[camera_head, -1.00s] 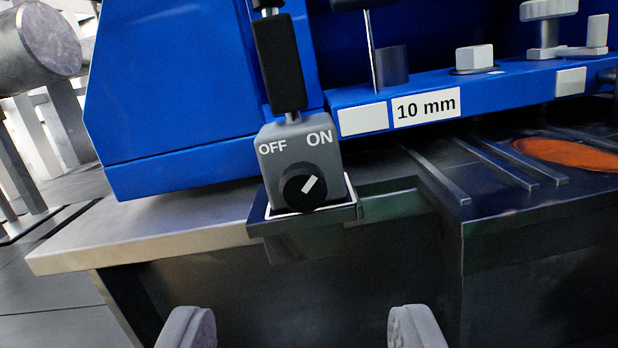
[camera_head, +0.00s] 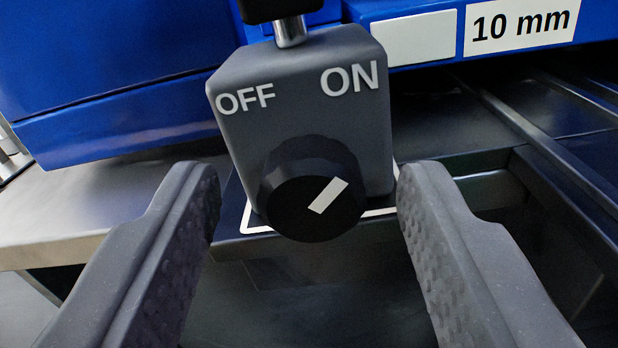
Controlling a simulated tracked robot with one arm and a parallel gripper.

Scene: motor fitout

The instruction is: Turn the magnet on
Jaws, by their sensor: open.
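The magnet base is a grey box (camera_head: 300,105) with "OFF" at its upper left and "ON" at its upper right. A round black knob (camera_head: 311,220) sits on its front face. The knob's white mark points up and to the right, toward "ON". My gripper (camera_head: 308,195) is open, with one grey textured finger on each side of the box and knob. The gaps between the fingers and the knob are clear, and the gripper holds nothing. A metal rod with a black handle rises from the top of the box.
The box stands on a dark ledge with a white outline (camera_head: 255,229) at the bench edge. A blue housing (camera_head: 110,75) is behind it. A label reading "10 mm" (camera_head: 521,22) and a blank white label (camera_head: 413,38) are at upper right. Dark rails run at the right.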

